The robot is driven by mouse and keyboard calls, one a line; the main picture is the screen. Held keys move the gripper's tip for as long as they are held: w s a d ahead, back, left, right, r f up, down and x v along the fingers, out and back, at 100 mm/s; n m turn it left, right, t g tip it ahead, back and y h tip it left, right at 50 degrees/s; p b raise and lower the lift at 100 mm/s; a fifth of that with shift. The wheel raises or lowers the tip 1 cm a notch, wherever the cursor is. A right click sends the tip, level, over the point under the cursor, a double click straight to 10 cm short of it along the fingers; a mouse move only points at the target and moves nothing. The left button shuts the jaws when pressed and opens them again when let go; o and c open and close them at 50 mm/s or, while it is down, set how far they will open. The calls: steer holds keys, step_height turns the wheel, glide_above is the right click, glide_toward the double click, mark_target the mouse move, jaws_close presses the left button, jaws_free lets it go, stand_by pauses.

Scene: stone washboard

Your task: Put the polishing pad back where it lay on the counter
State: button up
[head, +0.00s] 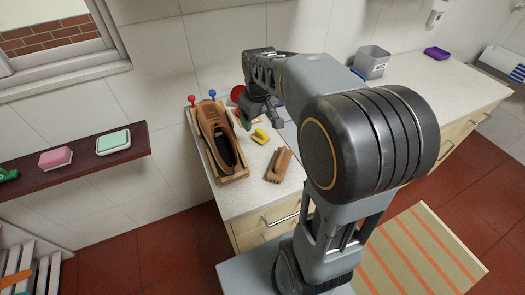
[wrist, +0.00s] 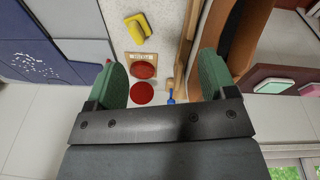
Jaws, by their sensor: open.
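A small yellow block with a dark grey part, which looks like the polishing pad (head: 260,135), lies on the counter (head: 238,199) between the shoe and a wooden brush. It also shows near the top of the wrist view (wrist: 139,27). My gripper (head: 262,115) is over the back part of the counter, behind the pad in the head view. In the wrist view its two green-padded fingers (wrist: 163,62) are wide apart, with nothing held between them. The pad lies beyond the fingertips, apart from them.
A brown shoe (head: 214,135) sits on a wooden stand with red and blue knobs. A wooden brush (head: 279,165) lies near the front. A red disc (wrist: 142,93) and a labelled wooden board (wrist: 130,59) are close by. A grey bin (head: 371,62) stands farther right.

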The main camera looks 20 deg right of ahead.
steer(key=s+a+m+t, duration=0.1)
steer(key=s+a, duration=0.1)
steer(key=s, duration=0.5)
steer(key=s+a+m+t, duration=0.1)
steer(key=s+a, duration=0.2)
steer(key=s, duration=0.4)
steer(key=shift+m+t, duration=0.3)
steer(key=shift+m, duration=0.1)
